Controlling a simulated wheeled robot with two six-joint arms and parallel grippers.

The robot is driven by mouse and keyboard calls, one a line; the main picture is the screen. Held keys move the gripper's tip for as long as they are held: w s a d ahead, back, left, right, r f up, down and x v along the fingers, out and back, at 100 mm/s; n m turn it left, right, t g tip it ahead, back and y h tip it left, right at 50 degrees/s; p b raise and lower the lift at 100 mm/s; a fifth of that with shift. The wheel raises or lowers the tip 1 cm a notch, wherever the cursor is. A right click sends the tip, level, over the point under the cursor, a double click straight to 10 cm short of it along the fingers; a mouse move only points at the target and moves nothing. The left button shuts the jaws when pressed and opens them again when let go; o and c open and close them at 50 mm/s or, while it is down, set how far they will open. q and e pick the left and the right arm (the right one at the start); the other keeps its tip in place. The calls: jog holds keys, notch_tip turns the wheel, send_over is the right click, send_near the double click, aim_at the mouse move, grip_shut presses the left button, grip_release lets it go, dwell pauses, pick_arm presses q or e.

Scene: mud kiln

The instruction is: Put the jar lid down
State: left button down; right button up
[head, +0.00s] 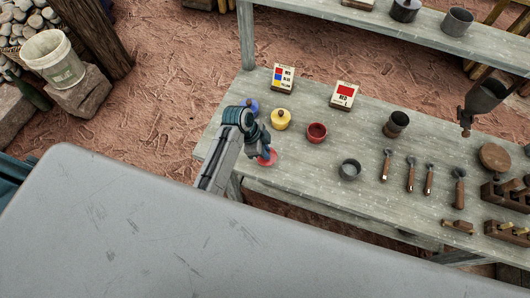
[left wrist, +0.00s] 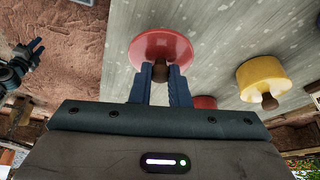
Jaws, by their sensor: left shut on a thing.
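My left gripper (head: 264,150) is shut on the knob of a red jar lid (head: 267,160), near the table's front left edge. In the left wrist view the round red lid (left wrist: 150,45) shows with its brown knob between the two fingers (left wrist: 160,75). I cannot tell whether the lid touches the table. The open red jar (head: 317,132) stands to the right of the gripper, without a lid. A dark clawed shape (left wrist: 18,66) at the left of the wrist view may be my right gripper; its jaws are unclear.
A lidded yellow jar (head: 281,119) and a partly hidden blue jar (head: 251,105) stand close behind the gripper. A grey cup (head: 349,169), a dark cup (head: 397,123) and several wooden-handled tools (head: 411,175) are further right. The tabletop (head: 305,170) between lid and grey cup is clear.

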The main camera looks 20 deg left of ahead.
pick_arm(q)
jog(key=shift+w, duration=0.35)
jog(key=shift+f, duration=0.25)
notch_tip(320, 180, down, 3)
jog(key=b, duration=0.3)
jog(key=shift+f+b, duration=0.15)
jog(key=shift+b, duration=0.15)
jog(key=c, duration=1.4)
grip_release()
